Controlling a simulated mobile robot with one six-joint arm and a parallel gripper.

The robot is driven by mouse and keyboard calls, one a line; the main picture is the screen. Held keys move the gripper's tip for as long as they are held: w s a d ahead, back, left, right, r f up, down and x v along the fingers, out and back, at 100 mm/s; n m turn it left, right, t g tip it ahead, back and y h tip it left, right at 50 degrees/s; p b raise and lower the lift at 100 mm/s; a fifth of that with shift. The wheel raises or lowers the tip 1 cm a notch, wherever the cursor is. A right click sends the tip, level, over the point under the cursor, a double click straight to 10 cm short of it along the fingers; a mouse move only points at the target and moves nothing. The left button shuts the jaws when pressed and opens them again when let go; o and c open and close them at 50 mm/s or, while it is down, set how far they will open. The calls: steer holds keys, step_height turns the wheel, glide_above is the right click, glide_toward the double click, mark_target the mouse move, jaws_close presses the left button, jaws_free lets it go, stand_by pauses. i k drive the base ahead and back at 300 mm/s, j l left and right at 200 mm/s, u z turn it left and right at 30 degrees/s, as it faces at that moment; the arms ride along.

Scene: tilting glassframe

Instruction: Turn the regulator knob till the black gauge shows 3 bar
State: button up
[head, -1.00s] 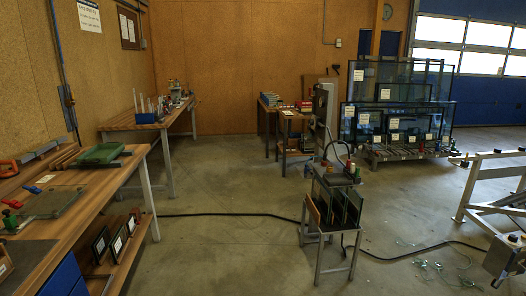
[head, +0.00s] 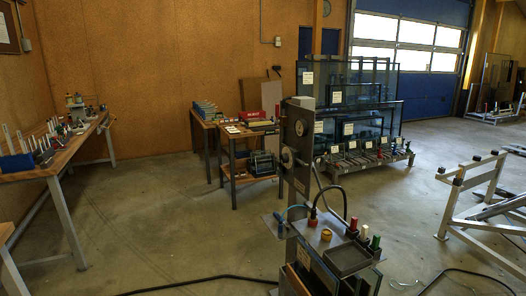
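A grey upright post (head: 299,172) stands right of centre, behind a small stand. From here I cannot tell whether either is the black gauge, and no reading shows. I cannot make out the regulator knob for certain. My gripper is not in view.
The small stand (head: 322,243) carries a dark tray (head: 347,260), hoses and red, yellow and green parts. A bench (head: 60,160) is at left, a small table (head: 240,131) behind. Glass panes stand behind right, a metal frame (head: 470,205) at right. Open floor lies left of centre.

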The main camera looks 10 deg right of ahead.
mark_target(284, 158)
steer(key=i+j, duration=0.2)
steer(key=i, duration=0.35)
steer(key=i+j, duration=0.2)
steer(key=i, duration=0.3)
steer(key=i+j+z, duration=0.1)
steer(key=i, duration=0.45)
steer(key=i+j, duration=0.35)
steer(key=i, duration=0.15)
steer(key=i+l, duration=0.4)
steer(key=l+z, duration=0.05)
steer(key=l, duration=0.05)
